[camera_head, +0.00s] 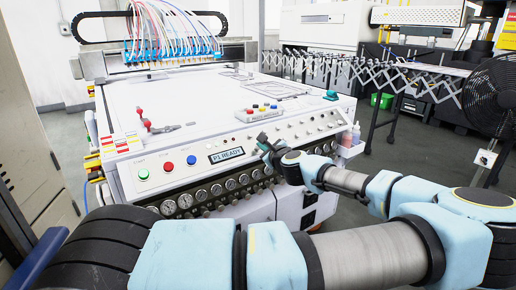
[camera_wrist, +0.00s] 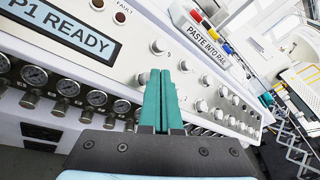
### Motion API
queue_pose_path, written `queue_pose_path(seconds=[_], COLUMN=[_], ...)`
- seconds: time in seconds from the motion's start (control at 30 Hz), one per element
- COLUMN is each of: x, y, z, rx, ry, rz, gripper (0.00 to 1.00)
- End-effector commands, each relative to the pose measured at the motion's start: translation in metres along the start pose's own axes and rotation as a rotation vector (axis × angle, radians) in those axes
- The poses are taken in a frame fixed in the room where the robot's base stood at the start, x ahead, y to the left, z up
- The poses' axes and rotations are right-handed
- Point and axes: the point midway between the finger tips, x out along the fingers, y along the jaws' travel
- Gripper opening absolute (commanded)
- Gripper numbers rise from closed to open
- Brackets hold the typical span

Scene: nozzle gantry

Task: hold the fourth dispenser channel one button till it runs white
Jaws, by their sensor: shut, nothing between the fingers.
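The dispenser machine (camera_head: 190,110) has a sloped front panel with white round buttons or knobs in rows. In the wrist view, one white knob (camera_wrist: 158,47) stands just beyond my fingertips, and another (camera_wrist: 186,66) is to their right. My gripper (camera_wrist: 167,74) is shut and empty, its teal fingers over the panel. The fingers hide part of the lower row, and I cannot tell whether they touch a knob. In the head view my gripper (camera_head: 265,143) is at the panel, right of the display (camera_head: 227,155) reading "P1 READY". Which knob is the fourth channel's button one is unclear.
Pressure gauges (camera_wrist: 67,87) with small knobs line the panel below. Green (camera_head: 143,175), red (camera_head: 168,167) and blue (camera_head: 191,160) buttons sit left of the display. Colored tubes (camera_head: 170,35) feed a nozzle row at the back. A fan (camera_head: 492,95) stands right.

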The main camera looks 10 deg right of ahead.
Motion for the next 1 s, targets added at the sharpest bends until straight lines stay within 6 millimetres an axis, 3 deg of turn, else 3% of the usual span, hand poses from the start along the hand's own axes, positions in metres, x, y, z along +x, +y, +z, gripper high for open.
queue_pose_path(seconds=[1.0], x=[0.0064], y=[0.0048], z=[-0.0050], rx=[0.001], ry=[0.000], rz=[0.000], gripper=[0.00])
